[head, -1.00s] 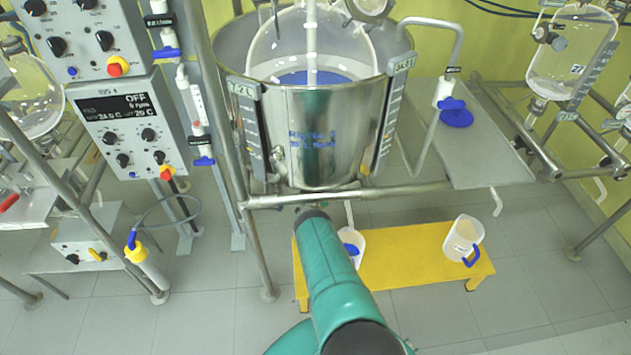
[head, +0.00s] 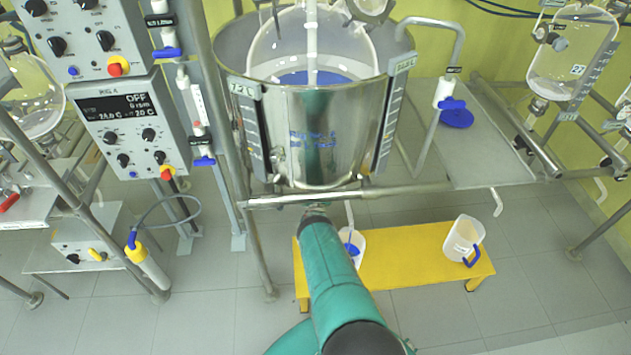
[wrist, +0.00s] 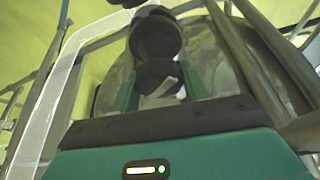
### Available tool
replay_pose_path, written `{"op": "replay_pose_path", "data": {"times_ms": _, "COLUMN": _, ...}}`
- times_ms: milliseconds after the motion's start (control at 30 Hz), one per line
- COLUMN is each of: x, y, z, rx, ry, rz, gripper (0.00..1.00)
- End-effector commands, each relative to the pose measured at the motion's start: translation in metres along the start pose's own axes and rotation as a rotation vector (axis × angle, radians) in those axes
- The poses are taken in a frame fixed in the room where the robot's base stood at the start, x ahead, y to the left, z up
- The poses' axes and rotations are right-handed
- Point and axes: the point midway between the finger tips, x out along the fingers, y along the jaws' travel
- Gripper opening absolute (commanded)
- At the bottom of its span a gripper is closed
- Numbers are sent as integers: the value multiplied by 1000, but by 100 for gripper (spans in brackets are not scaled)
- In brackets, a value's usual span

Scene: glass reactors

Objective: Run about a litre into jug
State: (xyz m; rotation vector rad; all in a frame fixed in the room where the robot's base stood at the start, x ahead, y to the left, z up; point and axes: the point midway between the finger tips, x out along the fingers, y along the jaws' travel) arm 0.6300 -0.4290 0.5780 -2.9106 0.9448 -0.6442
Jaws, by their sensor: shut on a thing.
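The steel-jacketed reactor (head: 322,130) stands in the middle of the head view with blue liquid (head: 315,77) in its glass vessel. A thin white outlet tube (head: 349,213) runs down from under it to a jug (head: 358,236) on the yellow bench. Blue shows at that jug; I cannot tell whether it is handle or liquid. My arm reaches under the reactor and hides the outlet in the head view. In the wrist view my gripper (wrist: 160,90) has its teal fingers either side of a dark, rounded valve part (wrist: 155,45), shut on it; the exact grip is unclear.
A second jug (head: 465,238) with a blue handle stands at the right of the yellow bench (head: 405,262). A steel frame bar (head: 300,200) crosses just above my arm. A control panel (head: 130,130) stands left. The floor at right front is clear.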

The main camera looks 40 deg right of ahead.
Motion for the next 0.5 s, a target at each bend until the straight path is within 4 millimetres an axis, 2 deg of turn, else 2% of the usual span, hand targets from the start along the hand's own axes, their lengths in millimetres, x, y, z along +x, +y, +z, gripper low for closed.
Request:
{"op": "replay_pose_path", "data": {"times_ms": 100, "x": 1, "y": 0, "z": 0, "rx": 1, "ry": 0, "rz": -1, "gripper": 22}}
{"op": "replay_pose_path", "data": {"times_ms": 133, "x": 1, "y": 0, "z": 0, "rx": 1, "ry": 0, "rz": 0, "gripper": 49}}
{"op": "replay_pose_path", "data": {"times_ms": 233, "x": 1, "y": 0, "z": 0, "rx": 2, "ry": 0, "rz": 0, "gripper": 67}}
{"op": "replay_pose_path", "data": {"times_ms": 500, "x": 0, "y": 0, "z": 0, "rx": 2, "ry": 0, "rz": 0, "gripper": 67}}
